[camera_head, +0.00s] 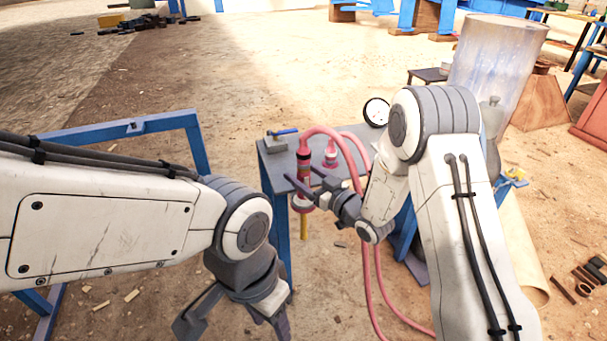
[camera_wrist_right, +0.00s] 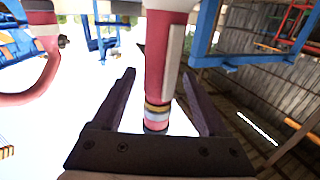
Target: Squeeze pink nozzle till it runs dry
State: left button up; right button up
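The pink nozzle (camera_head: 303,163) hangs from a pink hose at the front edge of the small grey table, with a yellow tip below it. My right gripper (camera_head: 303,178) is at the nozzle, its fingers either side of it. In the right wrist view, the nozzle (camera_wrist_right: 168,55) passes between the open fingers (camera_wrist_right: 158,74), with gaps visible beside it; the fingers do not appear closed on it. My left gripper (camera_head: 235,318) is open and empty, low at the front, away from the nozzle.
The grey table (camera_head: 276,168) has blue legs and carries a second pink fitting (camera_head: 330,155) and a blue-handled block (camera_head: 281,140). A round gauge (camera_head: 376,112) stands behind. Pink hoses (camera_head: 368,275) loop down to the floor. A blue frame (camera_head: 120,130) stands at left.

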jog(key=v, duration=1.2)
jog(key=a+f+n+g+h, duration=0.1)
jog(key=a+f+g+h, duration=0.1)
jog(key=a+g+h, duration=0.15)
jog(key=s+r+m+g+h, duration=0.1)
jog(key=s+r+g+h, duration=0.15)
jog(key=s, duration=0.65)
jog(key=s+r+g+h, duration=0.15)
jog(key=s+g, duration=0.25)
jog(key=s, duration=0.6)
jog(key=s+r+m+g+h, duration=0.1)
jog(key=s+g+h, duration=0.2)
jog(key=s, duration=0.6)
notch_tip(320, 180, up, 29)
jog(key=p, duration=2.9)
jog(key=shift+s+g, duration=0.4)
jog(key=shift+s, duration=0.05)
jog(key=shift+d, duration=0.1)
jog(key=shift+c, duration=0.3)
